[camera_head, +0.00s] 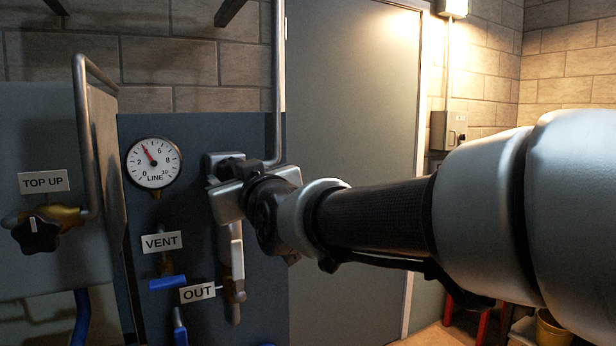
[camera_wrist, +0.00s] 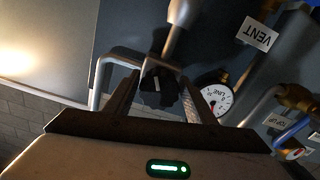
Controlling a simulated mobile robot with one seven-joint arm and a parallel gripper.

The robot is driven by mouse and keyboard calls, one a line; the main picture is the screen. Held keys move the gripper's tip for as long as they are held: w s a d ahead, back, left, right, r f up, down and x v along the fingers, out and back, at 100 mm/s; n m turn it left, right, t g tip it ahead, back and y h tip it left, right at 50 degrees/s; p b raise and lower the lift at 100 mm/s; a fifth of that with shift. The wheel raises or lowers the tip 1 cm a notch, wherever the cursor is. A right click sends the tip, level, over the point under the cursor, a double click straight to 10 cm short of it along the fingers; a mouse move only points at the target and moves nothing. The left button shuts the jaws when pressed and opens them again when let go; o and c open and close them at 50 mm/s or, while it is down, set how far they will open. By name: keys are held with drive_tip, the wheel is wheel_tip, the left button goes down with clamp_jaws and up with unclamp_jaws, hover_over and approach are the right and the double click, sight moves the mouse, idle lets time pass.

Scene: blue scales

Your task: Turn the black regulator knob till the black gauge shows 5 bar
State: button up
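The black gauge (camera_head: 153,163), marked LINE, has a white face, and its red needle points up-left at about 4. It also shows, tilted, in the wrist view (camera_wrist: 217,98). The black regulator knob (camera_wrist: 158,88) carries a white mark and lies between the two fingers of my gripper (camera_wrist: 160,78). The fingers appear to touch it on both sides. In the head view my gripper (camera_head: 232,186) is at the panel right of the gauge and mostly hides the knob.
A black star knob (camera_head: 36,235) sits under the TOP UP sign (camera_head: 44,181) at the left. A blue handle (camera_head: 167,283) is below the VENT sign (camera_head: 162,242). The OUT sign (camera_head: 197,294) is lower. A bent metal pipe (camera_head: 279,80) runs close above my gripper.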

drive_tip(key=c, duration=0.6)
drive_tip(key=shift+f+b, duration=0.1)
drive_tip(key=shift+b, duration=0.2)
drive_tip(key=m+b, duration=0.2)
drive_tip(key=b, duration=0.1)
drive_tip(key=shift+f+m, duration=0.1)
drive_tip(key=shift+m, duration=0.2)
drive_tip(key=shift+s+a+r+m+b, duration=0.1)
drive_tip(key=shift+m+b, duration=0.7)
drive_tip(key=shift+m, duration=0.25)
drive_tip(key=shift+a+r+m+b, duration=0.1)
drive_tip(key=shift+m+b, duration=0.7)
drive_tip(key=shift+m, duration=0.25)
drive_tip(key=o, duration=1)
drive_tip(key=shift+o, duration=0.2)
